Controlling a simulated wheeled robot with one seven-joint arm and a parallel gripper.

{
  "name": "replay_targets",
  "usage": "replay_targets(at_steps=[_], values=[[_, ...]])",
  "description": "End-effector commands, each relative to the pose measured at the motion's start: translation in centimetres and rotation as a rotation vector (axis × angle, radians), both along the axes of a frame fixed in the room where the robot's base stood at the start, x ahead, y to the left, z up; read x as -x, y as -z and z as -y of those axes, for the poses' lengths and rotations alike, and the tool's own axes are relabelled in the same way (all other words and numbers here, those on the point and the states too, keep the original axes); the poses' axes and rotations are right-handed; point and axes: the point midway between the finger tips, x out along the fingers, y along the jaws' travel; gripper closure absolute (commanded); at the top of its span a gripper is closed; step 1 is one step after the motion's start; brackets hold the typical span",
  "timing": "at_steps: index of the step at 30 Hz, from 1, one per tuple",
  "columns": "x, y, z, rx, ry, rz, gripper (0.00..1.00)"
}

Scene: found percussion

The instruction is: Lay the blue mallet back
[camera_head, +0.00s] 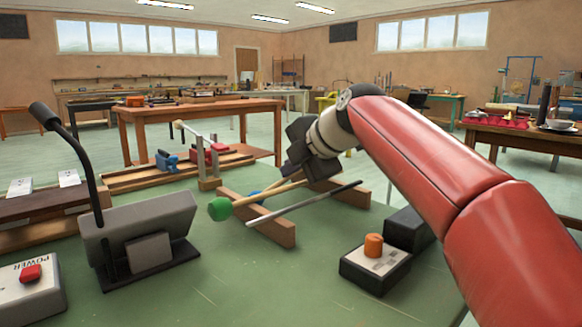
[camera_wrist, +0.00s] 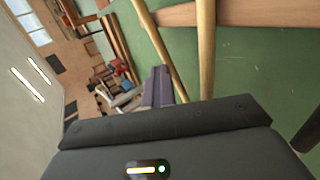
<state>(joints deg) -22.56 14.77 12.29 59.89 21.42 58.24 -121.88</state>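My gripper (camera_head: 302,168) is low over the shafts' right ends. In the wrist view, my fingers (camera_wrist: 158,87) appear close together, beside a wooden shaft (camera_wrist: 163,45). A second wooden shaft (camera_wrist: 207,45) runs to its right. No mallet heads show there. I cannot tell whether a shaft is between my fingers.
A black box with an orange knob (camera_head: 373,245) stands right of the rack. A grey panel on a stand (camera_head: 140,230), a gooseneck (camera_head: 75,150) and a power box with a red button (camera_head: 30,273) are at left. The front middle of the green table (camera_head: 260,285) is clear.

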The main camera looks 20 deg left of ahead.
Motion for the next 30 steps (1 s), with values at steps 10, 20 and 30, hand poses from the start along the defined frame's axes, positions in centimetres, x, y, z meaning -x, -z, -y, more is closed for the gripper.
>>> replay_targets(at_steps=[10,20,30], values=[[-0.3,1.1,0.1,0.017,0.001,-0.018,0.77],[0.9,-1.0,2.2,0.013,0.005,-0.012,0.77],[3.0,-4.5,5.2,0.0,0.002,0.002,0.77]])
